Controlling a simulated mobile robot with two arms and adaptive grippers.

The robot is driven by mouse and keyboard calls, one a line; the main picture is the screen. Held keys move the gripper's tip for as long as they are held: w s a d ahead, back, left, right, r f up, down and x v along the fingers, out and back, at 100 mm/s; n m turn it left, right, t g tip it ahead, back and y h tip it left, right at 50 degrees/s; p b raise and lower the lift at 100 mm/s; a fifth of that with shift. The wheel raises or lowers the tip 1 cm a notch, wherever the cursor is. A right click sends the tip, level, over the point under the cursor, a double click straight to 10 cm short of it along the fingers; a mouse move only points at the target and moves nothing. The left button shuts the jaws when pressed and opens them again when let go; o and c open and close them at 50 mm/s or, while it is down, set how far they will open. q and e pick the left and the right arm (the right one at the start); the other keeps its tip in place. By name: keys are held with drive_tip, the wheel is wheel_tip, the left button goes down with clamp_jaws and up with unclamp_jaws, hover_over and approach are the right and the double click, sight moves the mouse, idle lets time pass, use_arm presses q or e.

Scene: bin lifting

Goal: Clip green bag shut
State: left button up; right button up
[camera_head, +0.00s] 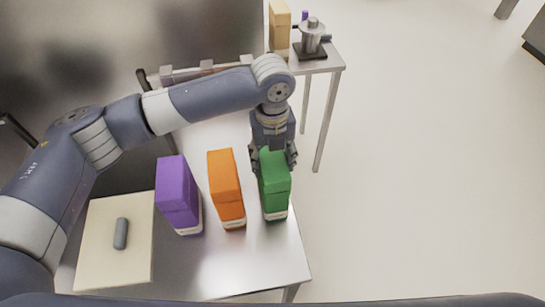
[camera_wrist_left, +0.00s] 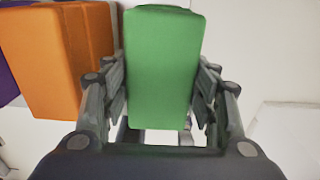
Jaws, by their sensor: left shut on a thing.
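The green bag (camera_head: 275,187) stands upright at the right end of a row of bags on the metal table (camera_head: 255,262). My left gripper (camera_head: 274,163) reaches it from behind and is shut on its upper part, with a finger on each side. In the left wrist view the green bag (camera_wrist_left: 162,70) fills the space between the fingers (camera_wrist_left: 162,110). The bag hides part of the fingers. I cannot make out a clip on the bag. My right gripper is not in view.
An orange bag (camera_head: 226,187) and a purple bag (camera_head: 178,193) stand left of the green one. A cream board (camera_head: 97,255) with a small grey object (camera_head: 120,233) lies at the left. A second table (camera_head: 320,67) stands behind. Open floor lies to the right.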

use_arm(q)
drive_tip(key=o, duration=1.2)
drive_tip(key=shift+c, duration=0.2)
drive_tip(key=shift+o, duration=0.2)
drive_tip(key=o, duration=0.5)
drive_tip(key=shift+r+p, duration=3.55)
drive_tip(key=shift+p, duration=0.15)
